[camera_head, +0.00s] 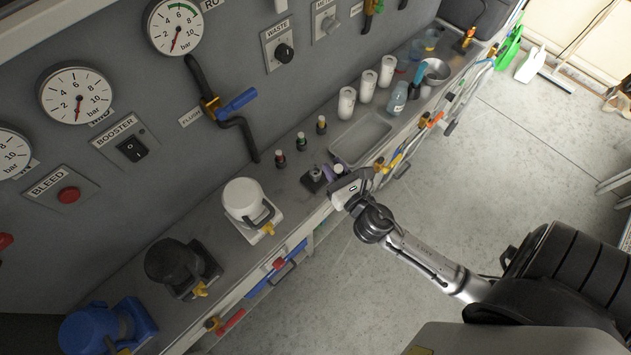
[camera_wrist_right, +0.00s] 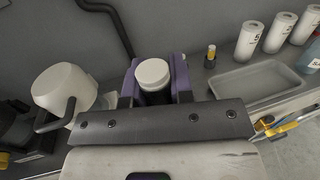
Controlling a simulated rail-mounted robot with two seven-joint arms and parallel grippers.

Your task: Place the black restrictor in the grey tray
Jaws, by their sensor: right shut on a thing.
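My right gripper (camera_head: 328,176) is at the shelf's front edge, just left of and nearer than the grey tray (camera_head: 336,153). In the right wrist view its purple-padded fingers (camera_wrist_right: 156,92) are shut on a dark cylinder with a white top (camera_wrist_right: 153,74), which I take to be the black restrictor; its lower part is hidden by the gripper. Its white top shows small in the head view (camera_head: 339,169). The grey tray is empty and also shows at right in the right wrist view (camera_wrist_right: 228,84). My left gripper is not in view.
Three small fittings with red (camera_head: 280,159), green (camera_head: 301,141) and yellow (camera_head: 321,125) bands stand behind the gripper. White cylinders (camera_head: 346,103) stand behind the tray. A white reel (camera_head: 242,199) is to the left. Hoses and handles (camera_head: 400,150) hang along the front edge.

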